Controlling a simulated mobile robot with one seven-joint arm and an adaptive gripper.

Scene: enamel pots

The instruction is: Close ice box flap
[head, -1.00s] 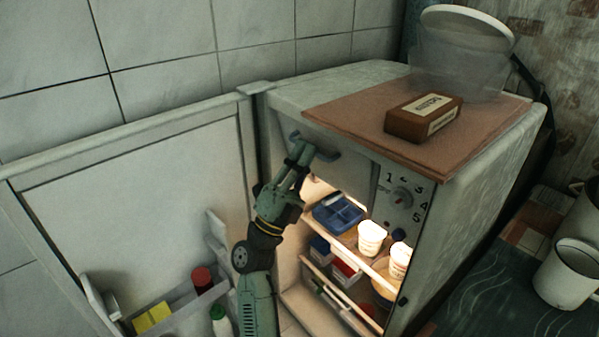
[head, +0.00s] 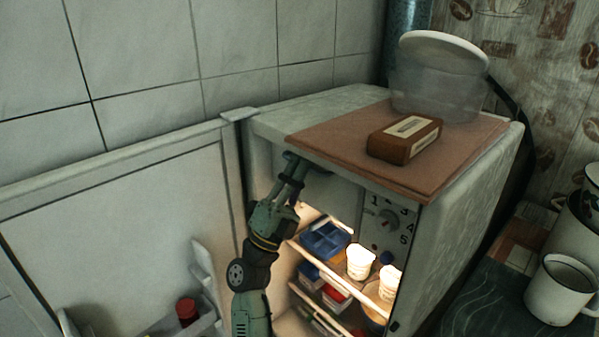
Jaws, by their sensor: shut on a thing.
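The fridge (head: 455,240) stands with its main door (head: 120,230) wide open to the left. The pale ice box flap (head: 343,188) is at the top of the opening, just under the fridge top and left of the dial. My gripper (head: 291,165) reaches up to the flap's upper left part and is shut on its handle. The fingers hide most of the handle. The flap looks close to upright, but I cannot tell whether it is fully shut.
Lit shelves below hold a blue tray (head: 325,240), white cups (head: 360,262) and boxes. The numbered dial (head: 388,219) is right of the flap. A brown box (head: 404,139) and a clear lidded container (head: 440,80) stand on top. Enamel mugs (head: 560,290) are at right.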

